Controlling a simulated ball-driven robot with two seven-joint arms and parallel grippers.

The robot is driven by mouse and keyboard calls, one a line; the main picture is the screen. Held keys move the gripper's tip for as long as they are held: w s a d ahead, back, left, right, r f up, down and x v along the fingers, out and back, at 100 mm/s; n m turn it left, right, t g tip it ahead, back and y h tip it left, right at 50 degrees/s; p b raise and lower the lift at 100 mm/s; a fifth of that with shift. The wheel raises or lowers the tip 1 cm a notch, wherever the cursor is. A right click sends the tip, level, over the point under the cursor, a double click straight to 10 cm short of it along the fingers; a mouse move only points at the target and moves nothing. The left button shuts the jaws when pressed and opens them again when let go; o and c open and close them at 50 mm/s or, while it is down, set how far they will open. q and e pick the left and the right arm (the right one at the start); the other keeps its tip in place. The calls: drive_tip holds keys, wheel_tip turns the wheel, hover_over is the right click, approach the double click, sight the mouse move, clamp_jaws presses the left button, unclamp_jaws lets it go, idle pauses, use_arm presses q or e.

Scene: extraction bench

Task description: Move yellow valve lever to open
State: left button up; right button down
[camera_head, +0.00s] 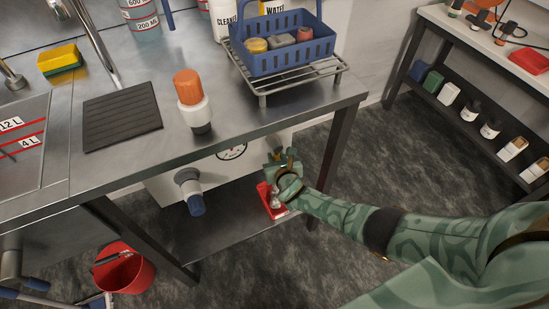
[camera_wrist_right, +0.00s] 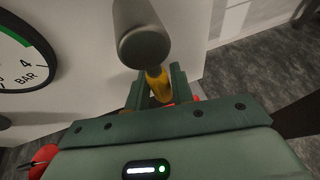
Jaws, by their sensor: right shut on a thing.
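The yellow valve lever (camera_wrist_right: 160,84) shows in the right wrist view, between the two green fingers of my right gripper (camera_wrist_right: 157,92), which is shut on it. A grey cylindrical part (camera_wrist_right: 144,45) is just above the lever and hides its upper end. In the head view my right gripper (camera_head: 282,160) is at the front of the white panel under the bench, near its right end. Most of the lever is hidden there by the gripper. My left gripper is not in view.
A pressure gauge (camera_head: 231,151) and a blue-ended fitting (camera_head: 189,190) are on the panel left of my gripper. A red object (camera_head: 269,211) lies below it. The metal bench top (camera_head: 215,60) overhangs, carrying a blue basket (camera_head: 284,62) and an orange-capped bottle (camera_head: 194,107).

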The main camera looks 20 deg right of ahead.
drive_tip(key=shift+d+f, duration=0.1)
idle(0.4)
drive_tip(key=c, duration=1.2)
unclamp_jaws()
drive_tip(key=shift+s+r+p, duration=0.25)
drive_tip(key=shift+r+p, duration=0.05)
drive_tip(key=p+v, duration=0.3)
drive_tip(key=v, duration=0.2)
drive_tip(key=shift+s+r+p, duration=0.1)
drive_tip(key=shift+r+p, duration=0.25)
drive_tip(key=shift+p, duration=0.05)
drive_tip(key=p, duration=0.4)
approach(278, 158)
drive_tip(key=s, duration=0.5)
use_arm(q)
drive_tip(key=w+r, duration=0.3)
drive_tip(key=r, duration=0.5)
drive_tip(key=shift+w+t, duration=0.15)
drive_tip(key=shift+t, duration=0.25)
use_arm(e)
drive_tip(key=shift+w+a+r, duration=0.25)
drive_tip(key=shift+a, duration=0.15)
